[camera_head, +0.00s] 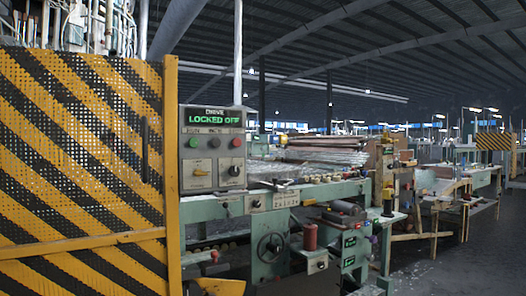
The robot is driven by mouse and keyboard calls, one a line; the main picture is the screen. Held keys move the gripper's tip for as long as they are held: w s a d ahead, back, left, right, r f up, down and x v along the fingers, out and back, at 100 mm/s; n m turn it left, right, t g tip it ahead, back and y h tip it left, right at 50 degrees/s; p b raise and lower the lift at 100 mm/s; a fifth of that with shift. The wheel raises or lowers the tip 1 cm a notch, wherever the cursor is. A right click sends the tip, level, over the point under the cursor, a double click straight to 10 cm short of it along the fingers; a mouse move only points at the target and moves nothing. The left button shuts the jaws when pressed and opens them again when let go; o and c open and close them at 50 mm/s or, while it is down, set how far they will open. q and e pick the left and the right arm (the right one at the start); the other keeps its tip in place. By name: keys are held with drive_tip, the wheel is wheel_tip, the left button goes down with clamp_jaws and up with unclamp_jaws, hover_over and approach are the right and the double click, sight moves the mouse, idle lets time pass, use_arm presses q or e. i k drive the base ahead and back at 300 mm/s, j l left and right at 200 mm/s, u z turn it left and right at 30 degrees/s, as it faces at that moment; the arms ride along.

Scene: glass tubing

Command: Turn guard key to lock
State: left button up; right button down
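A grey control panel (211,150) stands beside the guard, left of the picture's middle. Lower down are a yellow switch handle (200,172) and a round black switch (234,170); I cannot tell which is the guard key. The yellow-and-black striped mesh guard (85,140) fills the left side, its right post upright next to the panel. Neither of my grippers shows.
A green machine frame (262,206) with a handwheel (270,247) runs right from the panel. A red-brown spool (310,236) stands at its front. Glass tubing (325,156) lies on top. Dark floor (440,270) is open at the lower right.

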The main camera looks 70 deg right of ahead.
sight(198, 173)
drive_tip(key=z, duration=2.15)
